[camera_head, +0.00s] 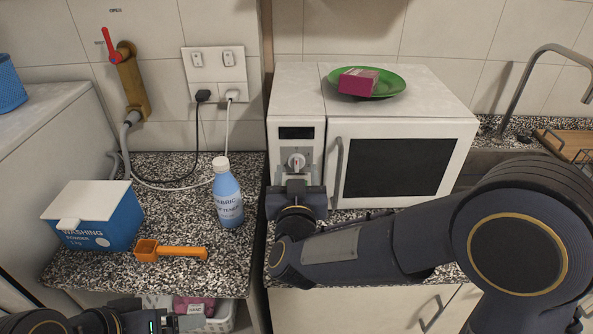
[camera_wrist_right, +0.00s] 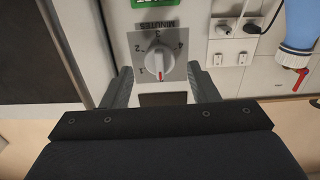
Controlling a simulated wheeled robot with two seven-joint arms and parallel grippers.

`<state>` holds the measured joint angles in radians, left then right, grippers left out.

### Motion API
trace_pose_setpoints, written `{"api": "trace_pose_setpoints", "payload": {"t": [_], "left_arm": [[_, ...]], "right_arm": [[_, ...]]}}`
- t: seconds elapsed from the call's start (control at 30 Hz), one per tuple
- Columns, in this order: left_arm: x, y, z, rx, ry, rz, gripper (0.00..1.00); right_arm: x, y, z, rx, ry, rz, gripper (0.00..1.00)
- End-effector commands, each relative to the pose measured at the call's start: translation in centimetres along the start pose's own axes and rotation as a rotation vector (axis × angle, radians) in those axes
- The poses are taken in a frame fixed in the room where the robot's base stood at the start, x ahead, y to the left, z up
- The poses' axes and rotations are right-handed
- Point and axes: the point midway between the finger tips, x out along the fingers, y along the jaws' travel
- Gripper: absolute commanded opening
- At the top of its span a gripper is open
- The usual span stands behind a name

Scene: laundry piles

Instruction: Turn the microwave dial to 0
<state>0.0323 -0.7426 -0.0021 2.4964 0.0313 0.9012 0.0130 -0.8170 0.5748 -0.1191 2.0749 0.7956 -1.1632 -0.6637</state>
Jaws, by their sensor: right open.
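The white microwave (camera_head: 405,125) stands on the right counter. Its dial (camera_head: 296,161) is on the narrow control panel, below a dark display. In the right wrist view, which is upside down, the dial (camera_wrist_right: 158,66) is a grey-white knob with a red mark at the end towards the display. Numerals 1 to 4 are readable around it; a 0 is not. My right gripper (camera_head: 296,184) is at the panel. Its open fingers (camera_wrist_right: 162,76) stand on either side of the dial, with visible gaps.
A green plate (camera_head: 392,84) with a pink box (camera_head: 357,81) lies on the microwave. The microwave door handle (camera_head: 336,168) is close to the right of my gripper. The left counter holds a blue bottle (camera_head: 228,197), a washing powder box (camera_head: 98,226) and an orange scoop (camera_head: 175,250).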

Motion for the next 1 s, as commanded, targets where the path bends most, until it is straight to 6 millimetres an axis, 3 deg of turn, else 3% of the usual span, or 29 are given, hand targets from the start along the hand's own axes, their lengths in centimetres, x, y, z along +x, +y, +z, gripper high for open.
{"api": "trace_pose_setpoints", "payload": {"t": [0.2,0.4,1.0], "left_arm": [[0.6,-0.2,0.3,0.000,0.000,0.000,0.85],[0.7,-0.3,0.3,0.000,0.000,0.000,0.85],[0.6,-0.3,0.3,0.000,0.000,0.000,0.85]], "right_arm": [[-3.9,-0.1,0.1,0.001,0.000,-0.003,0.54],[-5.8,0.0,0.1,0.000,0.000,-0.002,0.54],[-5.5,0.7,-0.1,0.036,-0.026,-0.023,0.54]]}}
